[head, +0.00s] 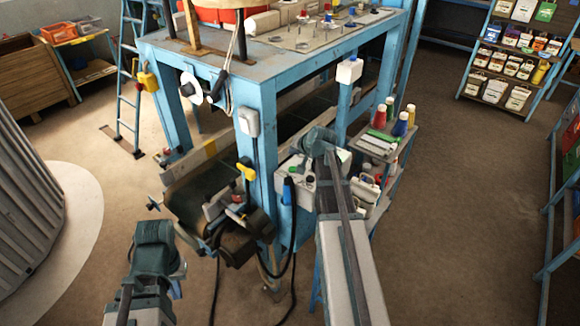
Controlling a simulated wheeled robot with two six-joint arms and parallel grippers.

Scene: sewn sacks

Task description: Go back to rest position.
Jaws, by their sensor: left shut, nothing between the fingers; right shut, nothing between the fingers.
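My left gripper (155,234) is at the lower left, at the end of my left arm, left of the workbench's front leg. It is shut and empty above the floor. My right gripper (320,140) is at the end of my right arm, which reaches up from the bottom centre. It is shut and empty, and in the picture it overlaps the side of the blue workbench (230,72). The fingertips of both are small and hard to make out. I cannot tell how far the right gripper is from the bench.
A small side shelf with thread cones (400,124) stands right of my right arm. A clamp-like device (228,207) and hanging cables are by the bench leg. A blue ladder (128,80) stands behind left, a ribbed grey object (28,205) at left. Floor (460,220) at right is clear.

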